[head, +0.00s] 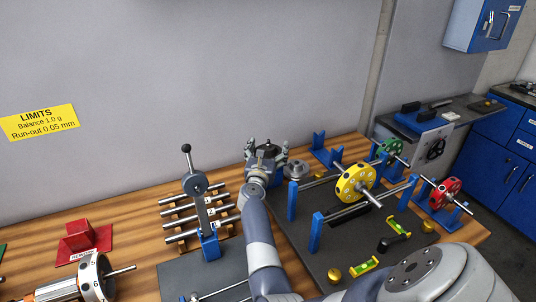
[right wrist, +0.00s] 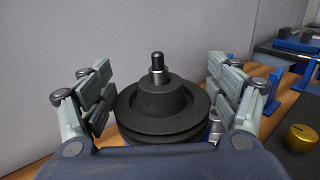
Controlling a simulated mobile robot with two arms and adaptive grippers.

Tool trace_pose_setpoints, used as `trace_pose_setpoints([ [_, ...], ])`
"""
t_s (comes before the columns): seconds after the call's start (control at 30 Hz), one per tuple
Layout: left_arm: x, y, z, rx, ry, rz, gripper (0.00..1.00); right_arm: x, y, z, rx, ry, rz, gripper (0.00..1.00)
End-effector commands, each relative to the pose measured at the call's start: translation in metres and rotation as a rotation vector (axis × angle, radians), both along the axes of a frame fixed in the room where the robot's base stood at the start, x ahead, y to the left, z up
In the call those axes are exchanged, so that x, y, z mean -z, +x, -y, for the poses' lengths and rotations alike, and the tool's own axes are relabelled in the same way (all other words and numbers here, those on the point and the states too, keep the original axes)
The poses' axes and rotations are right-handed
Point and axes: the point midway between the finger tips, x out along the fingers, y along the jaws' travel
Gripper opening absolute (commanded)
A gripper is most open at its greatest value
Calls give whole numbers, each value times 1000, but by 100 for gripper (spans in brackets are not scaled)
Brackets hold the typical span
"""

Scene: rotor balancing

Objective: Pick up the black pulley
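The black pulley (right wrist: 165,110) is a grooved, stepped wheel with a black-tipped metal post standing up through its centre. It sits between the two spread fingers of my right gripper (right wrist: 165,92) in the right wrist view, with a visible gap on both sides near the hub. In the head view the right gripper (head: 266,152) is at the back of the bench, and the pulley (head: 267,146) shows only in part between its fingers. What the pulley rests on is mostly hidden. My left gripper is not in view.
Right of the gripper stand a grey stepped part (head: 295,170) and a blue balancing stand (head: 317,232) carrying a yellow rotor (head: 355,184). To the left are a lever press (head: 194,186) and a rack of shafts (head: 180,222). A wall (head: 200,80) rises behind.

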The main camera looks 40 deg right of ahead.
Motion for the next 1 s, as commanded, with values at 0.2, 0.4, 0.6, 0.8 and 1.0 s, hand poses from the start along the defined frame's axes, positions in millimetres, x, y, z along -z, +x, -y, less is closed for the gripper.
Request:
trace_pose_setpoints([
  [0.2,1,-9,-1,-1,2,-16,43,-6,1,1,-1,-5,9,15],
  [0.4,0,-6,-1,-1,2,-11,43,-6,1,1,-1,-3,8,15],
  [0.6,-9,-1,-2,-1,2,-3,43,-27,1,1,0,-2,11,15],
  [0.8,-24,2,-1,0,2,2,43,-65,2,0,-2,-6,18,15],
  [1.0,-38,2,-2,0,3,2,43,-93,1,0,-2,-7,14,15],
])
